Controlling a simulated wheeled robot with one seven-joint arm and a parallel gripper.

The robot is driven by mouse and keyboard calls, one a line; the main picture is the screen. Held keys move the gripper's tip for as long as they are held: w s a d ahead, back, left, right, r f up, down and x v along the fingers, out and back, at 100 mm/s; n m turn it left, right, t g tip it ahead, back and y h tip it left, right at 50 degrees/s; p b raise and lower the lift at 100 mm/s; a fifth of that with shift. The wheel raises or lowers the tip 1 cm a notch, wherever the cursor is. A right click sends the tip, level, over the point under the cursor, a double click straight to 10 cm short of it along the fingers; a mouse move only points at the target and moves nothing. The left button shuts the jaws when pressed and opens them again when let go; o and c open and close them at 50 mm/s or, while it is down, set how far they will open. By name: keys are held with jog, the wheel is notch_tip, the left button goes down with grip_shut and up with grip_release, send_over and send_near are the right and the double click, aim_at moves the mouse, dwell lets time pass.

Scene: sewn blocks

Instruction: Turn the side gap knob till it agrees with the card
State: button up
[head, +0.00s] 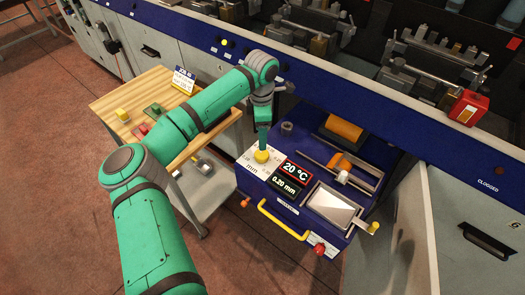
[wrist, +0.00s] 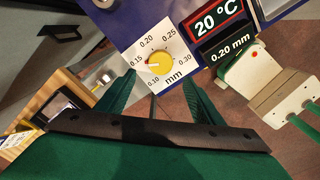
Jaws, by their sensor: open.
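The yellow side gap knob (head: 261,156) sits on a white dial plate marked 0.10 to 0.30 mm; the wrist view shows the knob (wrist: 160,63) closer. My gripper (head: 262,138) is over the knob, pointing down. In the wrist view my gripper (wrist: 159,80) is open, its green fingers on either side below the knob; contact cannot be told. A small standing card (head: 183,80) is at the back of the wooden cart; its writing is too small to read. The gap display (wrist: 231,47) reads 0.20 mm.
A red-framed display (head: 295,169) reads 20 °C. A yellow handle (head: 283,220) and red knob (head: 319,249) are at the blue unit's front. The wooden cart (head: 105,103) at left holds small coloured blocks. A red box (head: 467,107) sits on the machine ledge.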

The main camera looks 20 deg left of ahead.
aim_at(262, 154)
notch_tip(262, 154, down, 10)
jog(key=shift+d+r, duration=0.1)
jog(key=shift+r, duration=0.1)
jog(key=shift+d+f, duration=0.1)
jog(key=shift+f, duration=0.05)
jog(key=shift+s, duration=0.1)
jog(key=c, duration=1)
jog(key=shift+c, duration=0.2)
